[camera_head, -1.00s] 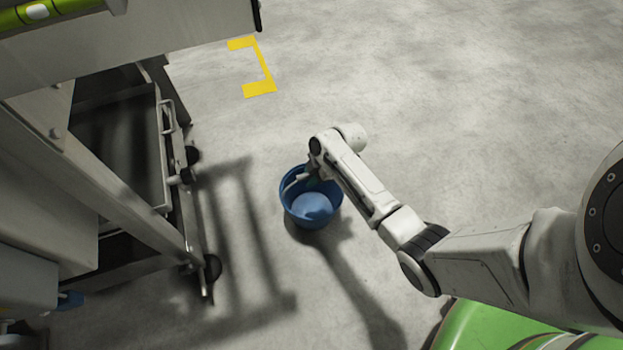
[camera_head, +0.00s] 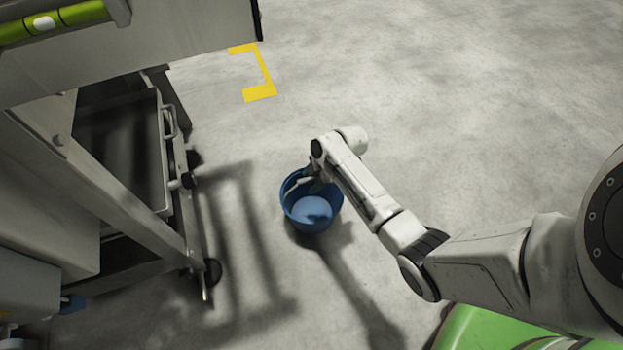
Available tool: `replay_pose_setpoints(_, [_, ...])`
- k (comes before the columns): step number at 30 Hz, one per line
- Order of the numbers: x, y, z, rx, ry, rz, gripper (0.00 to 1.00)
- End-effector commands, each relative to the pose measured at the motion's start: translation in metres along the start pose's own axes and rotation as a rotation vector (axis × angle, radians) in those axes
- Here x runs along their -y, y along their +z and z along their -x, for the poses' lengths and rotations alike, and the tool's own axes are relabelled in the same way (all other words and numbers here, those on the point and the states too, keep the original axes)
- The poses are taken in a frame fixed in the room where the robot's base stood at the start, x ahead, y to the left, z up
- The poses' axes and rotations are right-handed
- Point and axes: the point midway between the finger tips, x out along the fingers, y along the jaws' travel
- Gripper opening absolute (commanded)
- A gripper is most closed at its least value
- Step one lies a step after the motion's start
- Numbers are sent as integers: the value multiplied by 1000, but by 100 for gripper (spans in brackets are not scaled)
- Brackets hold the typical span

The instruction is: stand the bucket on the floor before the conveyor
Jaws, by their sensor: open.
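The blue bucket (camera_head: 312,214) stands upright on the grey floor, to the right of the metal conveyor frame (camera_head: 150,215). I look down into it and see its pale blue inside bottom. My arm reaches in from the right, and my gripper (camera_head: 303,186) is at the bucket's far rim, over its opening. The gripper is open. My wrist hides part of the rim, and I cannot tell whether the fingers touch it.
A yellow floor marking (camera_head: 262,75) lies beyond the bucket. A wheeled metal cart or tray (camera_head: 165,150) with a handle sits under the frame at left. The floor (camera_head: 470,110) at the right and back is clear.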

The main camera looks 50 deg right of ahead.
Motion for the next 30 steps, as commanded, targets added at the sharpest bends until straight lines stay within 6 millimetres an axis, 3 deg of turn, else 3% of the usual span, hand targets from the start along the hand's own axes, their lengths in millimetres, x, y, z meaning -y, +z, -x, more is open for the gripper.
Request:
replay_pose_setpoints(12, [-1, -3, 86, -1, 1, -1, 51])
replay_pose_setpoints(21, [1, -4, 110, -1, -2, -6, 51])
replay_pose_setpoints(26, [18, -40, 107, -4, -26, -88, 51])
replay_pose_setpoints(30, [56, -85, 108, 21, -66, -254, 51])
